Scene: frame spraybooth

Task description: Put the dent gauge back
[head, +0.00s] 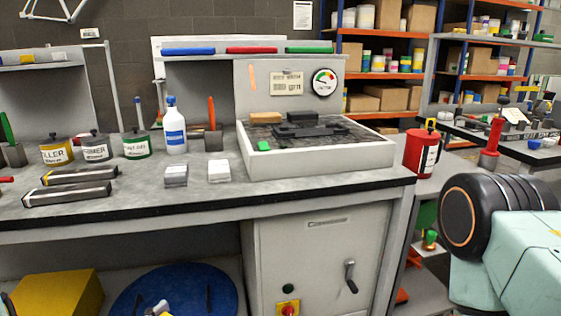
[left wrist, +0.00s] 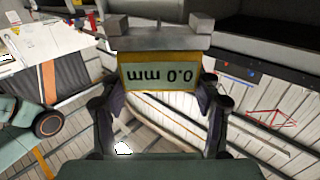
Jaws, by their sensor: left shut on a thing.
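The dent gauge (left wrist: 160,78) shows in the left wrist view. It has a yellow-framed display reading "0.0 mm" upside down, and a grey bar-like part above the display. My left gripper (left wrist: 158,100) is shut on it, with a dark finger at each side of the display. In the head view I cannot make out the gauge or the left gripper for certain. My right gripper is not in view; a black and pale green arm part of mine fills the lower right of the head view. I cannot tell which spot is the gauge's place.
The grey workbench (head: 215,204) holds labelled tins (head: 97,149), a spray bottle (head: 174,130), two small pale blocks (head: 219,171), dark bars (head: 68,193) and a white-rimmed tray (head: 325,156). A red can (head: 421,152) stands right of it. The bench's front strip is mostly clear.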

